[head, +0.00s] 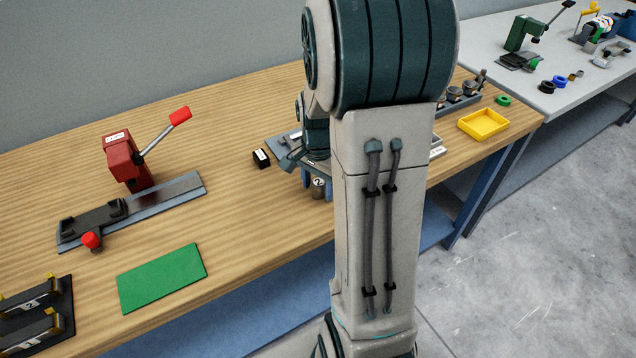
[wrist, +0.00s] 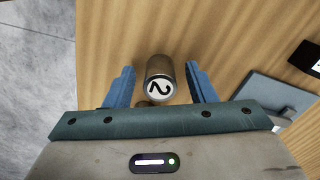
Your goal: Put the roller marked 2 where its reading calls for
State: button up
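The roller marked 2 (wrist: 159,80) is a brownish cylinder with a white end face and a black 2. In the wrist view it sits between the two blue fingers of my gripper (wrist: 160,69), with a gap on each side. My gripper is open. In the head view the roller (head: 318,188) shows small near the bench's front edge, beside my gripper (head: 317,179), partly hidden by my arm. A black rack (head: 65,298) at the lower left has yellow-tipped slots, one labelled 2. No reading is legible to me.
A red lever press (head: 124,160) stands on a grey rail at left, with a green mat (head: 161,277) in front. A small black labelled block (head: 261,158) and a grey plate (wrist: 254,98) lie near my gripper. A yellow tray (head: 483,123) is at right. My arm hides the middle.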

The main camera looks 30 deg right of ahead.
aim_at(318, 182)
jog(key=shift+r, duration=0.1)
notch_tip(318, 182, up, 12)
jog(key=s+a+n+t, duration=0.2)
jog(key=s+a+n, duration=1)
jog(key=n, duration=0.1)
jog(key=shift+t+p, duration=0.4)
jog(key=shift+r, duration=0.1)
dwell(0.7)
